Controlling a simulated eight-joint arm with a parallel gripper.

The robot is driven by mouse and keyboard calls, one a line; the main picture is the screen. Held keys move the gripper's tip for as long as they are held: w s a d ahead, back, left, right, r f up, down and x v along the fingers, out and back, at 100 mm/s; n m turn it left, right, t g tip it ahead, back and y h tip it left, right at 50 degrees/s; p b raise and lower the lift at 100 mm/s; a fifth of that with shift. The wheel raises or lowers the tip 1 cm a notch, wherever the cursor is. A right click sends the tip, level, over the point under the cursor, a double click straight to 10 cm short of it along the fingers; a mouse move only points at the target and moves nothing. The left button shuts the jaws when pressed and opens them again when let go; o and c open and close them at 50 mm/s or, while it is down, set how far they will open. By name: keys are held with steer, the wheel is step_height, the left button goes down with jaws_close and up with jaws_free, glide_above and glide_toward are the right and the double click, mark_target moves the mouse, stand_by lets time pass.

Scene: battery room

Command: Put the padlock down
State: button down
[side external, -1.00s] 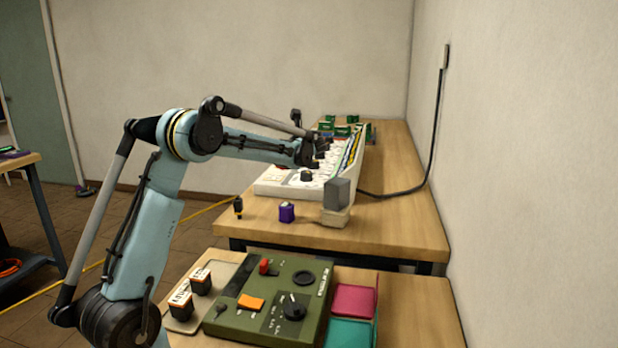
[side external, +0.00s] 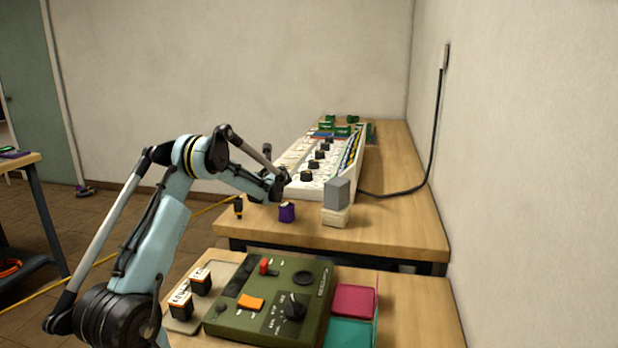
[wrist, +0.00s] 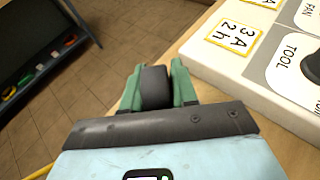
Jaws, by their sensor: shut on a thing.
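My gripper (wrist: 155,78) has green fingers, shut on a dark, rounded block, the padlock (wrist: 154,92), of which only one face shows between the fingers. In the wrist view they are just left of the white panel's corner, with wooden bench and floor behind. In the side view my wrist end (side external: 275,187) is over the near left part of the far bench (side external: 390,223), in front of the white panel.
The white panel (wrist: 222,60) with several black knobs lies along the bench. A green control box (side external: 270,300) is on the nearer bench. Bare wood shows at right.

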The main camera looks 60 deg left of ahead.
mark_target(254, 205)
steer(key=shift+s+a+f, duration=0.15)
steer(key=shift+a+f, duration=0.3)
steer(key=shift+f, duration=1.85)
steer(key=shift+f, duration=0.1)
steer(key=c, duration=0.9)
jaws_free()
